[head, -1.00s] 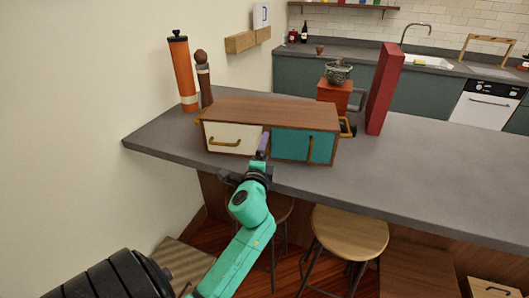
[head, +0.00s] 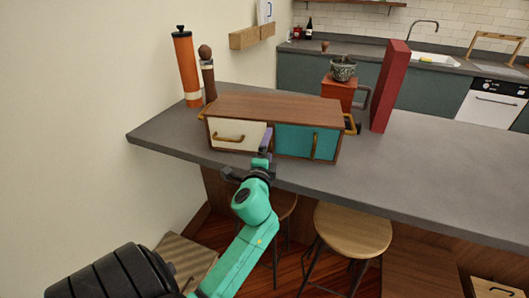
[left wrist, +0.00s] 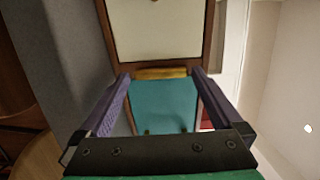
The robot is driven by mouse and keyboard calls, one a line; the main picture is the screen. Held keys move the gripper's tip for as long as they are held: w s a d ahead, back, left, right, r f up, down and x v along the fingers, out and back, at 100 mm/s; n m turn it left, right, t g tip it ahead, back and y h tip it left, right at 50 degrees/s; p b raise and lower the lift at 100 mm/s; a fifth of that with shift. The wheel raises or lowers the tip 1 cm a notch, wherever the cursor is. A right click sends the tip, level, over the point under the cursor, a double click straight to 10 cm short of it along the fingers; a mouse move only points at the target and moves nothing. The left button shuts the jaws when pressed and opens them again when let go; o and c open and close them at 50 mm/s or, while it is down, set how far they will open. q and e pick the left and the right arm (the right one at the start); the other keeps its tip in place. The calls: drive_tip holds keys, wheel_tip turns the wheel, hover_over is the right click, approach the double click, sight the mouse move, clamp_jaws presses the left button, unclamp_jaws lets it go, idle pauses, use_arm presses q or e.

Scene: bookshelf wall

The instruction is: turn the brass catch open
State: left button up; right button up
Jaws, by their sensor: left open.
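A wooden cabinet (head: 270,106) stands on the grey counter. Its front has a cream drawer (head: 235,134) on the left and a teal door (head: 293,142) on the right, each with a brass handle. In the left wrist view the brass catch (left wrist: 162,73) is a short bar on the divider between the cream front (left wrist: 158,30) and the teal door (left wrist: 165,102). My left gripper (head: 265,142) is in front of that divider and hides the catch in the head view. Its purple fingers are apart, one on each side of the catch. I cannot tell whether they touch it. My right gripper is not in view.
Behind the cabinet stand an orange cylinder (head: 187,70), a brown mill (head: 208,78), a red box with a bowl (head: 343,69), and a tall red block (head: 390,86). Stools (head: 352,230) stand below the counter edge. The counter's right part is clear.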

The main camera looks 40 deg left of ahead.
use_arm(q)
drive_tip(key=b+v, duration=0.3)
drive_tip(key=v, duration=1.1)
